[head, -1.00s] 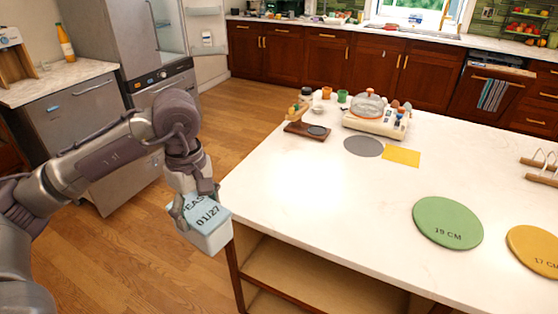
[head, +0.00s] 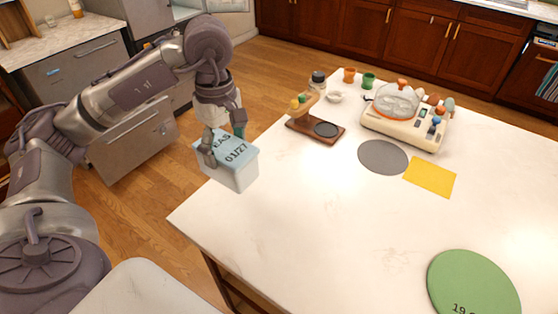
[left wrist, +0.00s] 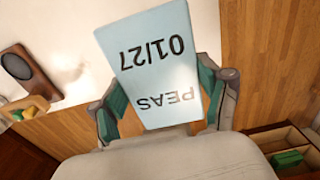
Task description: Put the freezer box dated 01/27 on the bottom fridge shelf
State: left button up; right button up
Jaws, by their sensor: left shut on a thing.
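The freezer box (head: 236,168) has a pale blue lid marked PEAS and 01/27 and a white body. My left gripper (head: 224,143) is shut on it, with a finger on each side, and holds it in the air by the left edge of the island. In the left wrist view the same box (left wrist: 155,60) sits between the green-padded fingers, its lettering upside down. The steel fridge (head: 140,14) is at the top left, cut off by the frame, with its door (head: 225,5) open. Its bottom shelf cannot be made out. My right gripper is not in view.
The white island counter (head: 310,225) fills the right side. On it stand a wooden stand (head: 315,130), an appliance with a clear dome (head: 405,118), a grey disc (head: 383,157) and a yellow sheet (head: 430,176). Wood floor (head: 170,165) lies open between island and steel units.

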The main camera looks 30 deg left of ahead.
aim_at(236, 139)
pick_arm(q)
jog(key=shift+w+d, duration=0.1)
jog(key=shift+w, duration=0.15)
jog(key=shift+w+d+f+p, duration=0.15)
jog(key=shift+w+f+p, duration=0.25)
jog(key=shift+w, duration=0.2)
jog(key=shift+w+d+f+p, duration=0.1)
jog(key=shift+w+f+p, duration=0.2)
jog(key=shift+w+p, duration=0.2)
jog(key=w+f+p, duration=0.1)
jog(key=w+f, duration=0.1)
jog(key=w+f+p, duration=0.1)
jog(key=w+f, duration=0.2)
jog(key=w+d+f+p, duration=0.1)
jog(key=w+f, duration=0.1)
jog(key=f, duration=0.1)
jog(key=shift+w+f+p, duration=0.2)
jog(key=shift+w+p, duration=0.15)
jog(key=shift+w, duration=0.05)
jog(key=shift+f, duration=0.5)
jog(key=o, duration=1.5)
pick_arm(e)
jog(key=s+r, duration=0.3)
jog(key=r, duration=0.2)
